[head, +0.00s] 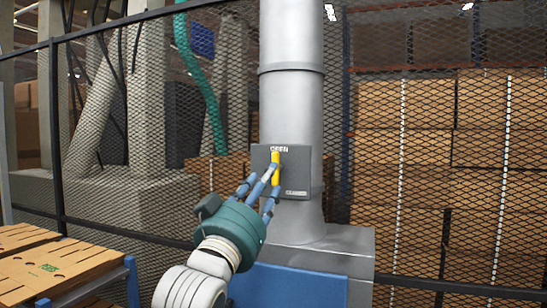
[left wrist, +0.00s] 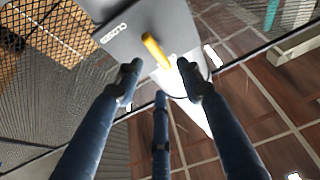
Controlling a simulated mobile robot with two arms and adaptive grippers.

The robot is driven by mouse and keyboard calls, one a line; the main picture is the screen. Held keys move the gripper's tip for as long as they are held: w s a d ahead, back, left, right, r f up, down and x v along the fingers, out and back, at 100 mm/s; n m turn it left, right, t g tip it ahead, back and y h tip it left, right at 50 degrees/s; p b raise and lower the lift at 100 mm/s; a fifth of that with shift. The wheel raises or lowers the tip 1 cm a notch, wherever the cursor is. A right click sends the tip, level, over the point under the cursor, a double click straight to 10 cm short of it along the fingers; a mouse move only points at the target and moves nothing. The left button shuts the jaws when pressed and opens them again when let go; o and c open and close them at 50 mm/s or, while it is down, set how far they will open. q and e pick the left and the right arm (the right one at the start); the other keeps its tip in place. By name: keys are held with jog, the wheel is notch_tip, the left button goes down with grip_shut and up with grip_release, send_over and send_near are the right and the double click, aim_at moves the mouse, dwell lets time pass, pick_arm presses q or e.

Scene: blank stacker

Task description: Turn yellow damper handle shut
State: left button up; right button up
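The yellow damper handle (head: 275,160) stands upright on a grey plate (head: 262,155) on the front of the silver duct. Its upper end points at the label OPEN; a second label sits at the plate's lower right. My left gripper (head: 267,182) is in front of the handle's lower part. In the left wrist view the handle (left wrist: 154,49) lies just beyond the spread fingertips of my left gripper (left wrist: 160,75), with the word CLOSED on the plate (left wrist: 138,22). The fingers look open and I see no clear grip on the handle. My right gripper is not in view.
The silver duct (head: 292,105) rises from a grey housing (head: 345,246) with a blue panel (head: 290,287). A mesh fence (head: 140,110) runs behind it. Stacked cardboard (head: 50,266) lies on a blue-framed stand at lower left. Boxes (head: 405,100) stand behind the mesh at right.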

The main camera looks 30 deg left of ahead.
pick_arm(q)
jog(key=p+x, duration=0.1)
jog(key=x, duration=0.4)
jog(key=shift+w+p, duration=0.3)
jog(key=shift+w, duration=0.1)
grip_shut()
